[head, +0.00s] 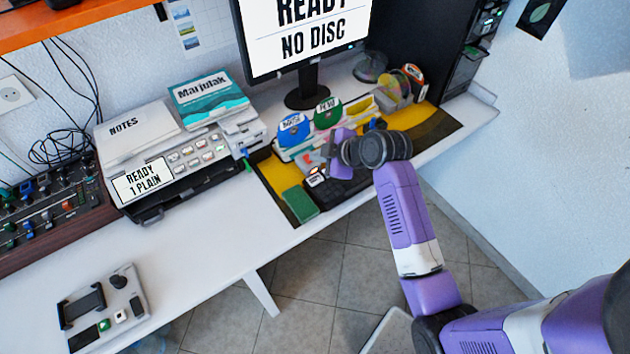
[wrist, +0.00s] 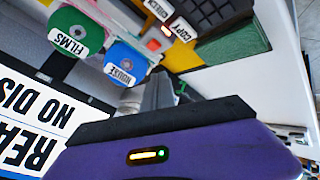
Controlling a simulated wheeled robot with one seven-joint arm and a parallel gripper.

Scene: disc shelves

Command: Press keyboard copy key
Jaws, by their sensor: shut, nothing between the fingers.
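The copy key (wrist: 184,31), labelled COPY, is on the dark keyboard (wrist: 212,8) at the top of the wrist view. A small orange light shows beside it. In the head view the keyboard (head: 345,192) lies on the desk, partly hidden behind my gripper. My gripper (head: 328,151) is over the keyboard area, with its fingers shut and empty. In the wrist view the grey fingers (wrist: 160,88) are below the copy key in the picture, apart from it. I cannot tell the height between fingers and key.
A green block (head: 300,204) lies left of the keyboard. Blue and green labelled discs (head: 293,130) stand behind it. A monitor (head: 305,40) reads READY, NO DISC. A printer (head: 185,155) stands left, and a joystick panel (head: 103,305) lies front left. The desk's front middle is clear.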

